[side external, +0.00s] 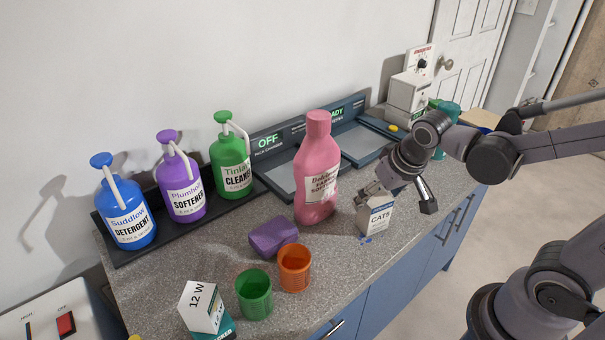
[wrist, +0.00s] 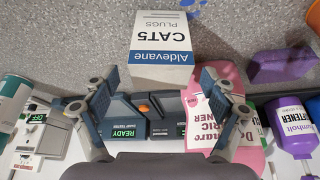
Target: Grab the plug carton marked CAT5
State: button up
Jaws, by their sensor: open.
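The CAT5 plug carton (side external: 375,217) is a small white and grey-blue box standing upright on the speckled counter, near its front edge. In the wrist view the carton (wrist: 162,42) shows upside down at the top centre, with "CAT5 PLUGS" and a blue "Aldevane" band. My gripper (side external: 395,198) is at the carton, with one finger at its left and the other to its right in the side view. In the wrist view my gripper (wrist: 158,78) is open and empty, its fingers spread wider than the carton. Contact cannot be told.
A pink softener bottle (side external: 316,175) stands close left of the carton. A purple block (side external: 273,237), an orange cup (side external: 295,268), a green cup (side external: 254,294) and a 12 W box (side external: 203,307) are further left. Pump bottles (side external: 184,190) and grey device panels (side external: 280,178) line the wall.

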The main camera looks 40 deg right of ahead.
jog(key=shift+x, duration=2.75)
jog(key=shift+s+a+f, duration=0.1)
jog(key=shift+s, duration=0.1)
jog(key=c, duration=1.3)
